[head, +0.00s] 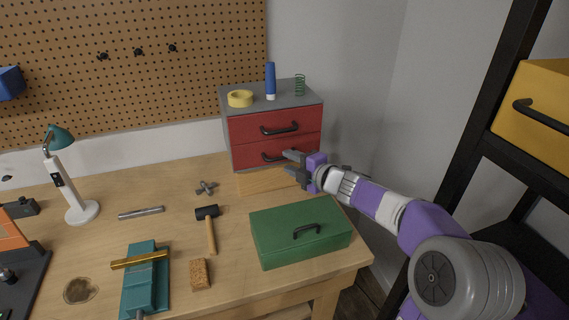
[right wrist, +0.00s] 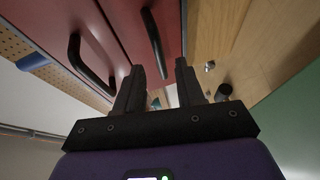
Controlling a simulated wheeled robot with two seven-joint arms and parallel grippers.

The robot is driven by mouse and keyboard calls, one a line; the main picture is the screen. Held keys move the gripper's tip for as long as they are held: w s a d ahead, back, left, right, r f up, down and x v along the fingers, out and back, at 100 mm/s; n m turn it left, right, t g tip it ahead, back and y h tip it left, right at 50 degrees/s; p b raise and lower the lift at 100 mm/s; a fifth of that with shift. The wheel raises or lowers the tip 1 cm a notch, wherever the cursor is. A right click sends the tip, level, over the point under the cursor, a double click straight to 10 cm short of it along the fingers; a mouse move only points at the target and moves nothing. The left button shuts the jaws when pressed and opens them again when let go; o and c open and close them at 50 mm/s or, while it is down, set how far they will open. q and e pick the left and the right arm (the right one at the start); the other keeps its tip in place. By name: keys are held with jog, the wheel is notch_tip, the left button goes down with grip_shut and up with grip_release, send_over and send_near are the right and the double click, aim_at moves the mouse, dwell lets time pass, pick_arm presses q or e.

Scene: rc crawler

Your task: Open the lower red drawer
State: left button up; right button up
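The red two-drawer cabinet (head: 226,100) with a grey top stands at the back of the bench. Its lower red drawer (head: 246,156) looks closed and has a black bar handle (head: 268,157). The upper red drawer (head: 247,126) also looks closed. My right gripper (head: 288,162) is at the right part of the lower handle and hides some of it. In the right wrist view, the fingers of my right gripper (right wrist: 160,82) are apart, with the lower handle (right wrist: 153,42) lined up between their tips. I cannot tell whether they touch it. My left gripper is out of view.

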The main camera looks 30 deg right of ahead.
aim_at(283, 158)
jog(key=shift+x, duration=1.6)
jog(key=shift+c, duration=0.5)
grip_shut()
